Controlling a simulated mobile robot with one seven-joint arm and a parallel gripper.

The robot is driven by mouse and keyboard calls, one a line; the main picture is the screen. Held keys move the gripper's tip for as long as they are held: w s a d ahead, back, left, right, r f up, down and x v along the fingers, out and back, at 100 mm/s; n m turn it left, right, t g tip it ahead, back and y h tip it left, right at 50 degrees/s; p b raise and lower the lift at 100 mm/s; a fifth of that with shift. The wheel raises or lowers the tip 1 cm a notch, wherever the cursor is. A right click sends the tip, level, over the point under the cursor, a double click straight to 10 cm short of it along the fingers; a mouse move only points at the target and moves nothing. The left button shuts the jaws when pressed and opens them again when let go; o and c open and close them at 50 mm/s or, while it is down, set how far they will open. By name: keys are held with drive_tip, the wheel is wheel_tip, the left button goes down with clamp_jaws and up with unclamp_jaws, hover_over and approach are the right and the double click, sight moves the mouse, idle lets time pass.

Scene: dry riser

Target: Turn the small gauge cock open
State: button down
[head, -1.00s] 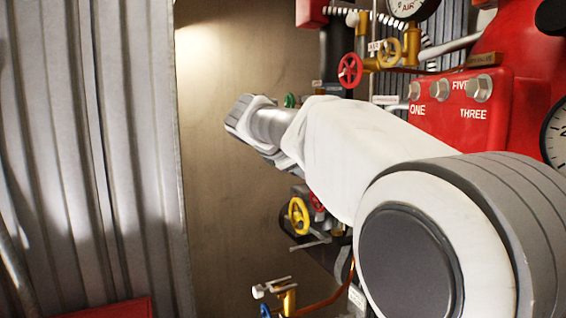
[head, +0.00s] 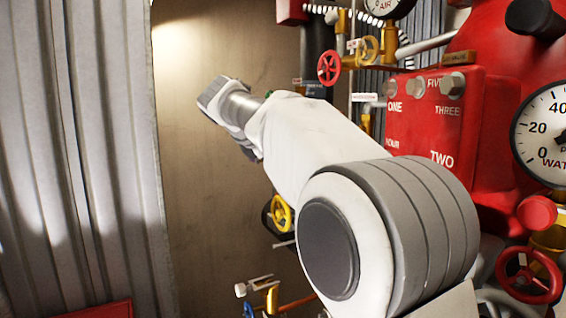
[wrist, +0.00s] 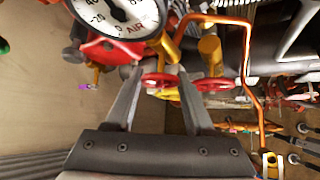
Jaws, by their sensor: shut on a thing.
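In the wrist view my gripper (wrist: 160,76) has its two grey fingers apart, with a red round handle (wrist: 160,81) between their tips. The gripper is shut on this handle, though the exact contact is hard to see. A second red handle (wrist: 212,85) is just right of the right fingertip. A white dial gauge marked AIR (wrist: 118,14) is above the left finger; part of it also shows at the top of the head view (head: 388,6). I cannot tell for sure which fitting is the gauge cock. In the head view my arm hides the gripper.
Copper pipe (wrist: 246,60) and brass fittings crowd the right of the wrist view. In the head view a red box (head: 430,115) and a water gauge (head: 548,132) stand right of my arm. The brown panel (head: 205,220) at left is bare.

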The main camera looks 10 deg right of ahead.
drive_tip(key=shift+c, duration=1.3)
unclamp_jaws()
drive_tip(key=v, duration=1.7)
drive_tip(key=shift+r, duration=0.15)
drive_tip(key=shift+s+a, duration=0.1)
drive_tip(key=s+d+f+m+y+b, duration=0.2)
drive_tip(key=s+f+m, duration=0.4)
drive_tip(key=f, duration=0.7)
drive_tip(key=s+d+f+m+g+y+b, duration=0.1)
drive_tip(key=s+d+f+m+y+b, duration=0.2)
drive_tip(key=s+f+m, duration=0.3)
drive_tip(key=s+d+f+m+g+y+b, duration=0.1)
drive_tip(key=s+d+f+m, duration=0.3)
drive_tip(key=s+f, duration=0.9)
wheel_tip(320, 180, down, 8)
drive_tip(key=m+y+b, duration=0.1)
drive_tip(key=m, duration=0.1)
drive_tip(key=shift+s+d+r+m, duration=0.2)
drive_tip(key=shift+d+m, duration=0.2)
